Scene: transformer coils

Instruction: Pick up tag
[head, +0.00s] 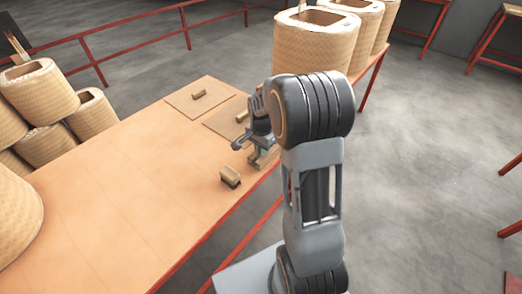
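No thing is clearly marked as the tag, and I cannot tell which piece it is. Candidates are small brown pieces on the orange-brown table (120,205). One small block (230,178) lies apart near the table's right edge. Another small piece (199,94) lies on a thin flat board (183,101) at the far end. A further small piece (242,116) lies on a second board (221,121), close to my arm. My gripper (262,150) is low over the right edge, by a brown block (267,160). My arm partly hides this spot, and the finger opening is unclear.
Large woven coils (310,45) stand in a row behind my arm. More coils (45,90) are stacked at the left. Red rails (140,30) run behind the table.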

